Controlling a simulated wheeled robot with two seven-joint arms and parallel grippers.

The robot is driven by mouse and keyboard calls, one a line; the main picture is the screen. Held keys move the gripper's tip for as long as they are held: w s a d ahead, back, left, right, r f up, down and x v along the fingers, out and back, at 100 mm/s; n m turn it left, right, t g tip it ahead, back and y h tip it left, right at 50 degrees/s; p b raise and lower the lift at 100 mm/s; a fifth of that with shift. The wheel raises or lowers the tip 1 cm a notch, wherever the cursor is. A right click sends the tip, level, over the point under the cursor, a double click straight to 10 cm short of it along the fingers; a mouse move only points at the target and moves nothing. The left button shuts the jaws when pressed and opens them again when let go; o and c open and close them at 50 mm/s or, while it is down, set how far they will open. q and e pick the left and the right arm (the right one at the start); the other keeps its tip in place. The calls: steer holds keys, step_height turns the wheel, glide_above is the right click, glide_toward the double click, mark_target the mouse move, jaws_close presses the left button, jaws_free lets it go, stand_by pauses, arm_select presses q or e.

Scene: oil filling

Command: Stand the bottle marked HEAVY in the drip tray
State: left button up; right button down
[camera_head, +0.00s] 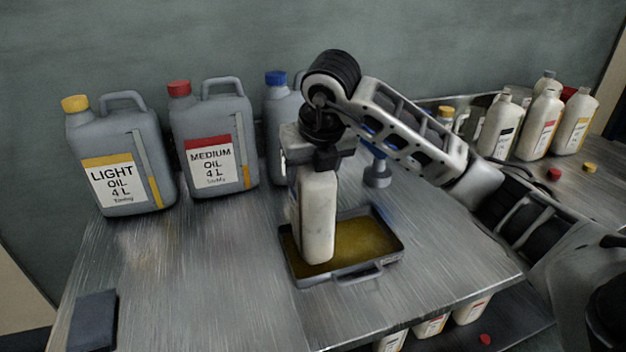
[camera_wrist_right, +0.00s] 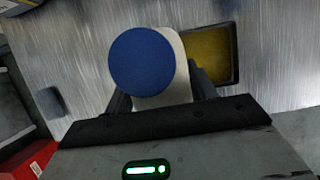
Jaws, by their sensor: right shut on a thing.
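My right gripper (camera_head: 320,158) points down and is shut on the upper part of a white bottle (camera_head: 318,225). The bottle is upright, with a blue cap (camera_wrist_right: 142,62) in the right wrist view. No label shows on its visible sides, so I cannot read HEAVY. The dark drip tray (camera_head: 366,275) lies on the metal bench and holds yellow-brown oil; it also shows in the right wrist view (camera_wrist_right: 238,60). In the head view the bottle's base appears inside the tray's left part. I cannot tell whether it touches the tray floor. My left gripper is out of view.
Grey jugs stand along the wall: LIGHT (camera_head: 115,160), MEDIUM (camera_head: 214,140) and a blue-capped one (camera_head: 277,110), partly hidden. A dark block (camera_head: 94,320) lies front left. White bottles (camera_head: 540,122) and loose caps stand at the right. The bench left of the tray is clear.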

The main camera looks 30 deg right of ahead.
steer(key=shift+d+f, duration=0.1)
steer(key=shift+f, duration=0.9)
steer(key=shift+f, duration=0.15)
steer(key=shift+c, duration=2.4)
jaws_free()
steer(key=shift+s+f, duration=0.1)
steer(key=p+v, duration=0.1)
steer(key=v, duration=1)
steer(key=shift+r, duration=0.25)
steer(key=shift+s+r+p, duration=0.3)
steer(key=shift+r, duration=0.1)
